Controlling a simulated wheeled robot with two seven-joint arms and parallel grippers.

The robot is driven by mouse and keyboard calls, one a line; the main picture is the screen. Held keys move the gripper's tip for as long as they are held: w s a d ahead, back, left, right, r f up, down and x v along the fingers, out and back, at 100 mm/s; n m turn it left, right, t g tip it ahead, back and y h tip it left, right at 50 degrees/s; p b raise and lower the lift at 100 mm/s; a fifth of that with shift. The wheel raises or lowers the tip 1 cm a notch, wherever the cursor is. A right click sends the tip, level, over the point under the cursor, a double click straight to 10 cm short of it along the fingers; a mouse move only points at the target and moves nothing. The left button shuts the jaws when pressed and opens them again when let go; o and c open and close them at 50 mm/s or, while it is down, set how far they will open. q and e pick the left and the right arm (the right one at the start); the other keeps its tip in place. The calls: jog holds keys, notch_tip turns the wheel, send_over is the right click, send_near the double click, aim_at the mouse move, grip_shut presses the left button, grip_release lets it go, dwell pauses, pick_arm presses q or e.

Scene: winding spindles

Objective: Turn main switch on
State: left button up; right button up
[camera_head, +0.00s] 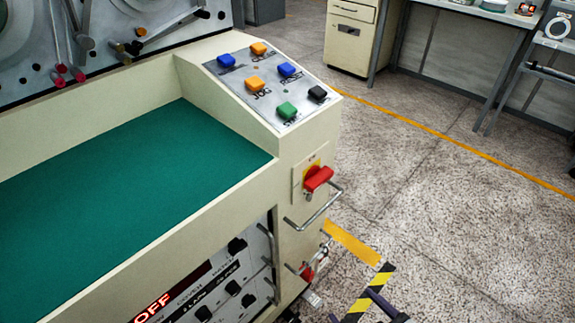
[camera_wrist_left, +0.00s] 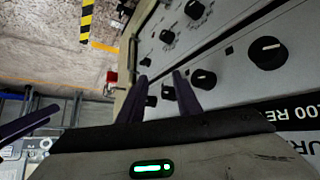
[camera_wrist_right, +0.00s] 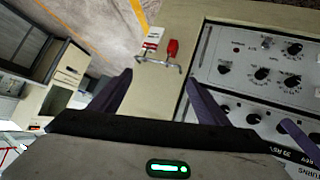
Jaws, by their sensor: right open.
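The main switch (camera_head: 317,178) is a red rotary handle on a yellow plate, on the cream end face of the console in the head view. Its handle lies aslant.
A metal bar handle (camera_head: 312,210) sticks out just below the switch. Coloured push buttons (camera_head: 287,70) are on the sloped panel above. A green work surface (camera_head: 130,180) lies left. The speckled floor right of the console is open, with a yellow line (camera_head: 450,143).

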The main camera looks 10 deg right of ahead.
jog(key=shift+o, duration=0.9)
jog(key=w+d+r+n+t+b, duration=0.1)
jog(key=w+d+r+n+t, duration=0.2)
jog(key=w+d+n, duration=0.1)
jog(key=shift+w+r+n+b, duration=0.35)
jog(key=shift+w+n, duration=0.15)
jog(key=shift+w, duration=0.5)
jog(key=n+y+b, duration=0.6)
jog(key=n+y, duration=0.3)
jog(key=n, duration=2.5)
send_near(324, 181)
jog(key=shift+m+t, duration=0.3)
jog(key=shift+t, duration=0.1)
jog(key=x, duration=0.2)
jog(key=p+x, duration=0.1)
jog(key=x, duration=0.2)
jog(key=p+x, duration=0.1)
jog(key=x, duration=0.1)
jog(key=shift+w+a+f, duration=0.25)
jog(key=shift+w+f, duration=0.05)
jog(key=shift+w+a, duration=0.4)
jog(key=shift+w, duration=0.1)
jog(key=shift+f, duration=0.1)
